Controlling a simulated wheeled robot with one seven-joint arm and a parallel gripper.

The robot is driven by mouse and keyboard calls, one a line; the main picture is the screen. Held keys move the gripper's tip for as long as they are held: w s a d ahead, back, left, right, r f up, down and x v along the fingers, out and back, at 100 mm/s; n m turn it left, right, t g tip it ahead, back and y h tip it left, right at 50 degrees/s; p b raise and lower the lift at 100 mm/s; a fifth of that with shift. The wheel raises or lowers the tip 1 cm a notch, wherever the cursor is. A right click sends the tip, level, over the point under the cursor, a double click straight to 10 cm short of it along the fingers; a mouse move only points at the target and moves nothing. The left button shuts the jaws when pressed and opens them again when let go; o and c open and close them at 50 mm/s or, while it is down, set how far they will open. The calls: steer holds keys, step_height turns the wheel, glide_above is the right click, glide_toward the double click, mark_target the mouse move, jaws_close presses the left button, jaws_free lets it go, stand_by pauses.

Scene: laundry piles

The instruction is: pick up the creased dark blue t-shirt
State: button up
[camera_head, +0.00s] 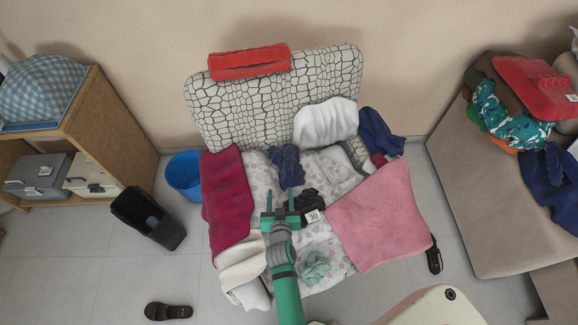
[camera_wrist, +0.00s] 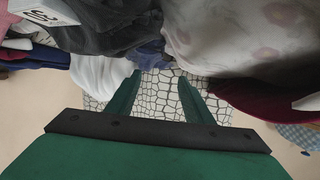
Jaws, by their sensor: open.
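A crumpled dark blue cloth (camera_head: 286,165), which looks like the creased t-shirt, lies on the patterned seat below the backrest. In the wrist view it shows as a bluish-dark strip (camera_wrist: 152,54) at the top middle, partly hidden behind black cloth. My gripper (camera_head: 280,203) is open and empty, just in front of this cloth in the head view and apart from it. In the wrist view my gripper (camera_wrist: 159,77) has its two green fingers spread, with the patterned backrest seen between them. Other dark blue cloths lie at the seat's right (camera_head: 380,132) and on the right-hand sofa (camera_head: 552,185).
A black crumpled cloth (camera_head: 311,199) with a "30" tag lies right beside my gripper. A magenta cloth (camera_head: 226,198) and a pink cloth (camera_head: 378,220) flank it. A white cloth (camera_head: 326,124) and the backrest (camera_head: 230,108) stand behind. A blue bin (camera_head: 184,178) is at left.

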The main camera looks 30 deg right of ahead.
steer(key=m+h, duration=0.1)
glide_toward(289, 162)
steer(key=shift+g, duration=0.5)
steer(key=x, duration=0.4)
steer(key=shift+w, duration=0.4)
steer(key=shift+r+x, duration=0.2)
steer(key=shift+x, duration=2.95)
steer(key=shift+w, duration=0.1)
jaws_close()
